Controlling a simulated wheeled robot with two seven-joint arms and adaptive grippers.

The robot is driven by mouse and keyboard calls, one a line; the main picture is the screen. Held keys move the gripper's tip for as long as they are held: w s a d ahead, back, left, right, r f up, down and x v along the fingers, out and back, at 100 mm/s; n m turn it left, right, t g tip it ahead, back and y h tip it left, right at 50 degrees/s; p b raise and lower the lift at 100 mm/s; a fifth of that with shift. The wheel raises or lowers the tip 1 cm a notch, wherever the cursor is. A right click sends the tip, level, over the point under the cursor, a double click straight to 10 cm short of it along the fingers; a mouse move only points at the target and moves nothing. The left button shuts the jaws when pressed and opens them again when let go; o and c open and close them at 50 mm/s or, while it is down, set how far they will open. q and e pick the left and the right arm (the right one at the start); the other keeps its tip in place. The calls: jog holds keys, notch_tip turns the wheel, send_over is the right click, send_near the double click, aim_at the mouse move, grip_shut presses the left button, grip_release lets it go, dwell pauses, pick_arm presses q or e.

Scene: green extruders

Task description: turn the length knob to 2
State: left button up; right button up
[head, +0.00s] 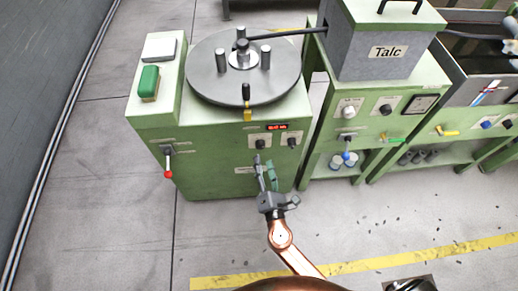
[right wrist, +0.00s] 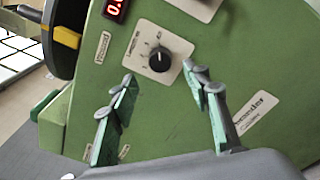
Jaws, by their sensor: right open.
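A black round knob (right wrist: 159,60) sits on a pale dial plate on the green machine's front. Its printing is too small to read surely, so I cannot tell its setting. In the head view it seems to be the left knob (head: 260,143) under the red display. My right gripper (head: 265,165) is open and empty, just below and in front of that panel. In the right wrist view its two green-padded fingers (right wrist: 158,80) are spread apart, with the knob beyond and between their tips, not touched. My left gripper is not in view.
A second knob (head: 292,141) is just right of it. A red display (head: 277,127) and a yellow-and-black handle (head: 247,112) are above. A red-tipped lever (head: 168,172) sticks out at the left. The grey Talc box (head: 378,52) stands at the right.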

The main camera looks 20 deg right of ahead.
aim_at(260, 148)
jog(key=w, duration=0.3)
jog(key=w+d+b, duration=0.1)
jog(key=w, duration=0.1)
jog(key=shift+w+f, duration=0.1)
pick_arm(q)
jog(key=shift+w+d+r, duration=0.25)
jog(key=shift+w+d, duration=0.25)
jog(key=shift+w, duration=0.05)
pick_arm(e)
jog(key=shift+w+d, duration=0.1)
jog(key=shift+w, duration=0.55)
jog(key=shift+c, duration=0.4)
jog(key=c, duration=1.1)
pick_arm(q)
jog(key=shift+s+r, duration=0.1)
